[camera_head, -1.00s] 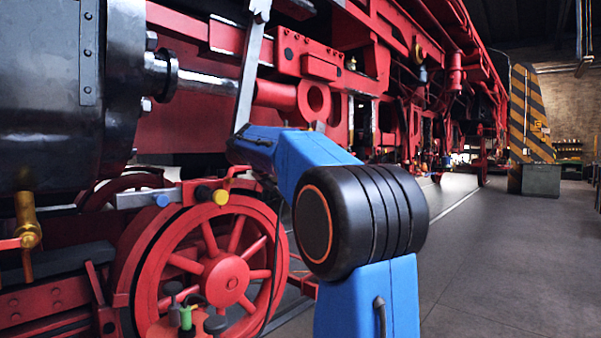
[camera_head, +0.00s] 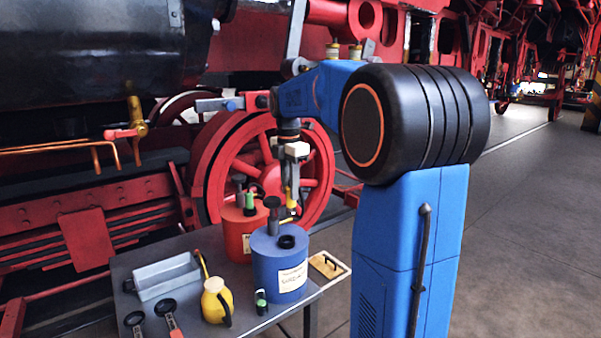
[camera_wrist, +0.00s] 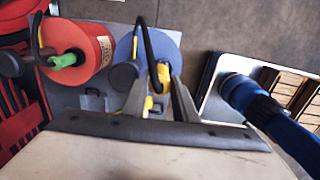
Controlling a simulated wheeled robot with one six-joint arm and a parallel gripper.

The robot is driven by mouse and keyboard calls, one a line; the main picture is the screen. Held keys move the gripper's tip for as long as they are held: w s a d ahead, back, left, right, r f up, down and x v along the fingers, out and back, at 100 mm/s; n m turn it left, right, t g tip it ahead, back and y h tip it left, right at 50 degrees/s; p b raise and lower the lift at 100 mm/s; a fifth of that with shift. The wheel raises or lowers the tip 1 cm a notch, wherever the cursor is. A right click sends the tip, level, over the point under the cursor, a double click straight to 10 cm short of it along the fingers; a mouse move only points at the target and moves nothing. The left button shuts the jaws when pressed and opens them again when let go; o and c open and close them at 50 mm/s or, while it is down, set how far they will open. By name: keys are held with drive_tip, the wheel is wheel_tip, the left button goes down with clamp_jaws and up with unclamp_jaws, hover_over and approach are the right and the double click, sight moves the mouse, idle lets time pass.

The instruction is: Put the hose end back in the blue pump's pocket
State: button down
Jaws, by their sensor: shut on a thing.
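The blue pump (camera_head: 280,276) stands upright on the grey table, with a black plunger handle (camera_head: 272,213) and a dark round opening (camera_head: 286,242) on its top. In the wrist view the blue pump (camera_wrist: 170,45) is below my gripper. My gripper (camera_head: 291,203) points down above the pump's back right side. In the wrist view my gripper (camera_wrist: 160,88) is shut on the yellow hose end (camera_wrist: 163,74). A black hose (camera_wrist: 147,22) arches from it over the pump. Whether the hose end touches the pump I cannot tell.
A red pump (camera_head: 238,240) with a green hose end (camera_head: 249,203) stands just behind left. The red locomotive wheel (camera_head: 318,170) is close behind.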

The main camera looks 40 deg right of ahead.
drive_tip(key=shift+s+a+f, duration=0.25)
drive_tip(key=shift+s+a, duration=0.05)
drive_tip(key=shift+a, duration=0.3)
drive_tip(key=shift+s+a+f, duration=0.25)
drive_tip(key=shift+a, duration=0.3)
drive_tip(key=shift+f, duration=2.4)
drive_tip(key=shift+f, duration=2.05)
drive_tip(key=c, duration=1.3)
unclamp_jaws()
drive_tip(key=shift+c, duration=0.2)
wheel_tip(320, 180, up, 18)
drive_tip(key=shift+f, duration=0.25)
